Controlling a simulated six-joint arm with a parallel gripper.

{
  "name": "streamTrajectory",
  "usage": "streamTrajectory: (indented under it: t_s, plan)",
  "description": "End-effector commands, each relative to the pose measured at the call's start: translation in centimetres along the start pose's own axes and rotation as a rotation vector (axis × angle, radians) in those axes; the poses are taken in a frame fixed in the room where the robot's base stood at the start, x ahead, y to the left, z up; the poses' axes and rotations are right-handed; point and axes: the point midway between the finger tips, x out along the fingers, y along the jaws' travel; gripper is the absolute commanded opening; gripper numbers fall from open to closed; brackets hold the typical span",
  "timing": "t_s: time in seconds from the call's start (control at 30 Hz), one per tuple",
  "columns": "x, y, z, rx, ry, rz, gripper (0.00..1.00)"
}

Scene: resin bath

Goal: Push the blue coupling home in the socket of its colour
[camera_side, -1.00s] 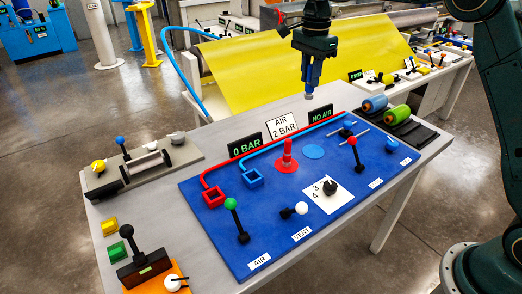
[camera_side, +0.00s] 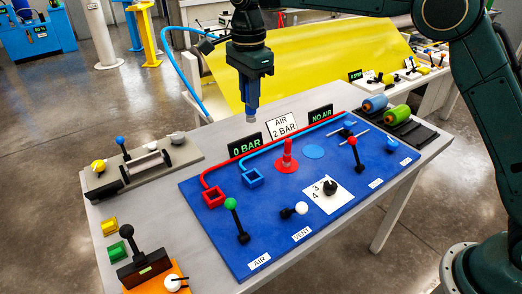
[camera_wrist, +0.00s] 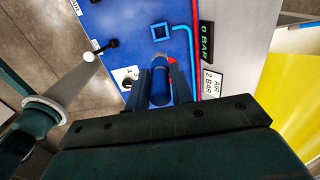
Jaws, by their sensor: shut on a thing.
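My gripper (camera_side: 251,90) is shut on the blue coupling (camera_wrist: 160,84), which shows between the two fingers in the wrist view. In the side view the coupling hangs below the fingers with a pale grey lower end (camera_side: 251,119), held upright in the air above the back of the table. The blue square socket (camera_side: 253,179) is on the blue panel, in front of and below the coupling, at the end of a blue line. It also shows in the wrist view (camera_wrist: 161,31), ahead of the coupling. The red square socket (camera_side: 213,196) lies to its left. Coupling and blue socket are apart.
A red coupling (camera_side: 287,157) stands upright on a red disc right of the blue socket. Signs reading 0 BAR (camera_side: 246,145), AIR 2 BAR (camera_side: 281,125) and NO AIR (camera_side: 320,115) stand behind the panel. A green-knobbed lever (camera_side: 236,219) rises in front of the sockets.

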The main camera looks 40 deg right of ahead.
Motion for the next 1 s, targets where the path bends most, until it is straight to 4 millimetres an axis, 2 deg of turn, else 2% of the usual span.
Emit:
streamTrajectory:
  t_s: [0.27, 0.8, 1.0]
  plan:
    - [3.0, 0.1, -0.1, -0.001, 0.001, 0.003, 0.00]
    - [13.1, 0.1, -0.1, -0.001, 0.001, 0.004, 0.00]
    - [15.2, 0.0, -0.1, -0.001, 0.000, 0.001, 0.00]
